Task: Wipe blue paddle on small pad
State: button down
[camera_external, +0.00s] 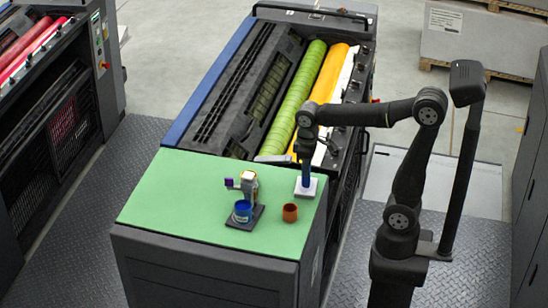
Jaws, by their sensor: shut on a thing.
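The blue paddle (306,181) hangs upright below my gripper (305,160), which is shut on its upper part. The paddle's lower end is at the small white pad (312,189) on the green top, near its right edge. I cannot tell whether it touches the pad or is just above it. The fingers are dark and small in this view, and the part of the paddle between them is hidden.
A device with a dark base (257,221) holding a blue ink container (242,211) stands left of the pad on the green surface (175,190). A brown-orange cup (290,213) stands nearer the front. Press rollers (301,95) lie behind. The green surface's left side is clear.

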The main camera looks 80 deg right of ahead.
jog(key=shift+d+r, duration=0.1)
jog(key=shift+d, duration=0.5)
jog(key=shift+w+d+f, duration=0.1)
jog(key=shift+d, duration=0.65)
jog(key=shift+w+d+f, duration=0.1)
jog(key=shift+d, duration=0.65)
jog(key=shift+s+a+r, duration=0.1)
jog(key=shift+a, duration=0.75)
jog(key=shift+s+a+r, duration=0.1)
jog(key=shift+a, duration=0.7)
jog(key=shift+s+a+f, duration=0.1)
jog(key=shift+a+f, duration=0.05)
jog(key=shift+a, duration=1.4)
jog(key=shift+r, duration=3)
jog(key=shift+a, duration=0.1)
